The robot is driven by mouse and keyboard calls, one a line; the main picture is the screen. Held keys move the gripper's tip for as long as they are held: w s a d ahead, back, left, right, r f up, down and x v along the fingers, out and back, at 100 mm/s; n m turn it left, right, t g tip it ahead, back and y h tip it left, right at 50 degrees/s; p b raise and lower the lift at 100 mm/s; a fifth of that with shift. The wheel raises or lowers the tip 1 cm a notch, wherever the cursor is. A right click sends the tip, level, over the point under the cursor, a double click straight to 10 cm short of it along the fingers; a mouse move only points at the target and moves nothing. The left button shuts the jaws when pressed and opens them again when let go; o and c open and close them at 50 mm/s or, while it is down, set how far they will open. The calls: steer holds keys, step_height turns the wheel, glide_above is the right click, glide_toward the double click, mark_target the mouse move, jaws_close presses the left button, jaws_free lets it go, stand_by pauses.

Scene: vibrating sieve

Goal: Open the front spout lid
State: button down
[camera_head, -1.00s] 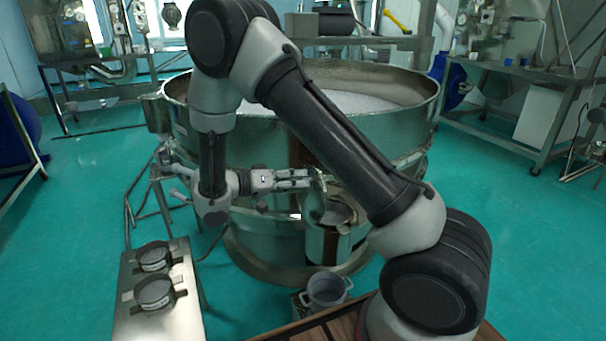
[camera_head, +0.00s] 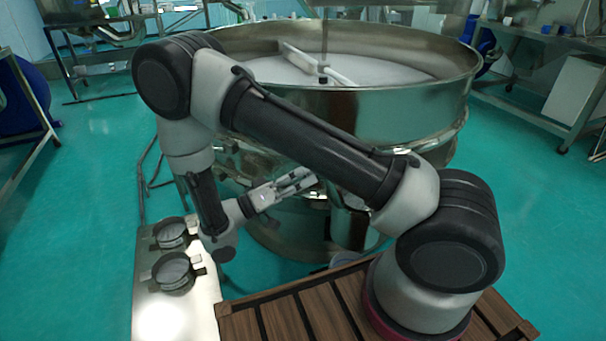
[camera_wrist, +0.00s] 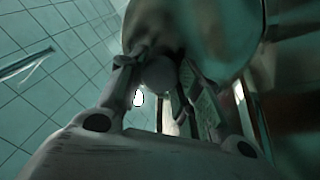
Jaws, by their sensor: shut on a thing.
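The vibrating sieve (camera_head: 400,115) is a large round steel machine with an open top, in front of me. Its front spout (camera_head: 348,226) is a steel cylinder low on the front, partly hidden behind my arm. My gripper (camera_head: 310,180) is beside the upper part of the spout, its fingers tilted up to the right. In the wrist view my gripper (camera_wrist: 157,70) is closed around a rounded pale knob (camera_wrist: 160,73). A large dark curved surface (camera_wrist: 205,30), perhaps the spout lid, is just beyond it. The lid's edge and how far it stands open cannot be made out.
A steel stand (camera_head: 150,300) with two round clamp-like parts (camera_head: 172,270) is at the lower left. A slatted wooden platform (camera_head: 290,315) lies under my arm. Part of a bucket (camera_head: 343,257) shows behind it.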

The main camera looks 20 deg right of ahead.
steer(key=c, duration=1)
jaws_free()
steer(key=v, duration=1.2)
steer(key=shift+f, duration=0.1)
